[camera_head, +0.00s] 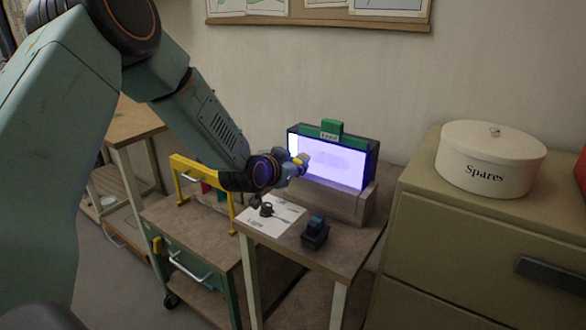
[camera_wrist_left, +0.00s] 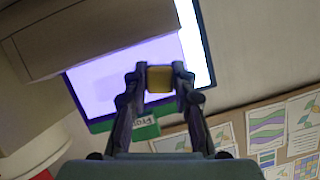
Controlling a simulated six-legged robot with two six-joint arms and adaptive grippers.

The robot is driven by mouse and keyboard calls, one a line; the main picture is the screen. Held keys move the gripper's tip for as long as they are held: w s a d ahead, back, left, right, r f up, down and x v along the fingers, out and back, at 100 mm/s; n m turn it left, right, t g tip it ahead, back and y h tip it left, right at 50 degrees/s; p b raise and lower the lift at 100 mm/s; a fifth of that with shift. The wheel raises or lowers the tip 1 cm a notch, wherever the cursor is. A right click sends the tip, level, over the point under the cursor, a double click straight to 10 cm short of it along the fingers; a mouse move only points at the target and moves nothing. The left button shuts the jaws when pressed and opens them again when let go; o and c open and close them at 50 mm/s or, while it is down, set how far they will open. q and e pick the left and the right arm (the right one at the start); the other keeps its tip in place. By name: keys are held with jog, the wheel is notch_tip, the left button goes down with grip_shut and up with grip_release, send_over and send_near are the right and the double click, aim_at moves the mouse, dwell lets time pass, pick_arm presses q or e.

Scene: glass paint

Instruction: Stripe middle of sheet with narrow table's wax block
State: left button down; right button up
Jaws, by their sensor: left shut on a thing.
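My left gripper (camera_head: 297,165) is shut on a small yellow wax block (camera_head: 303,158). It holds the block in front of the left part of the glowing violet-white sheet (camera_head: 340,168), which stands upright in a dark frame. In the left wrist view the yellow block (camera_wrist_left: 159,79) sits between both fingertips, with the lit sheet (camera_wrist_left: 100,78) behind it. I cannot tell whether the block touches the sheet. A faint darker patch shows on the sheet, perhaps a shadow. The narrow table (camera_head: 345,262) stands below. My right gripper is not in view.
A printed card (camera_head: 265,225) and a dark holder (camera_head: 315,235) are on the narrow table. A green cart (camera_head: 190,267) with a yellow frame (camera_head: 178,180) stands left. A drawer cabinet (camera_head: 440,225) with a round "Spares" box (camera_head: 490,155) stands right.

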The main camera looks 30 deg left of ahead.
pick_arm(q)
jog(key=shift+w+d+b, duration=0.1)
jog(key=shift+w+b, duration=0.3)
jog(key=shift+w, duration=0.6)
dwell(0.7)
jog(key=shift+s+d+r+p, duration=0.1)
jog(key=shift+s+d+p, duration=0.1)
jog(key=shift+d, duration=1.95)
jog(key=shift+s+d+r+p, duration=0.1)
jog(key=shift+d+p, duration=0.05)
jog(key=shift+d, duration=1.95)
jog(key=shift+s+d, duration=0.1)
jog(key=shift+d, duration=1.35)
jog(key=shift+s+f+p, duration=0.1)
jog(key=shift+p, duration=0.25)
jog(key=shift+w+a, duration=0.2)
jog(key=shift+a, duration=1.7)
jog(key=shift+w+a+p, duration=0.1)
jog(key=shift+a+p, duration=0.25)
jog(key=shift+a, duration=0.4)
jog(key=shift+w+a+p, duration=0.15)
jog(key=shift+a+p, duration=0.45)
jog(key=shift+a, duration=2.45)
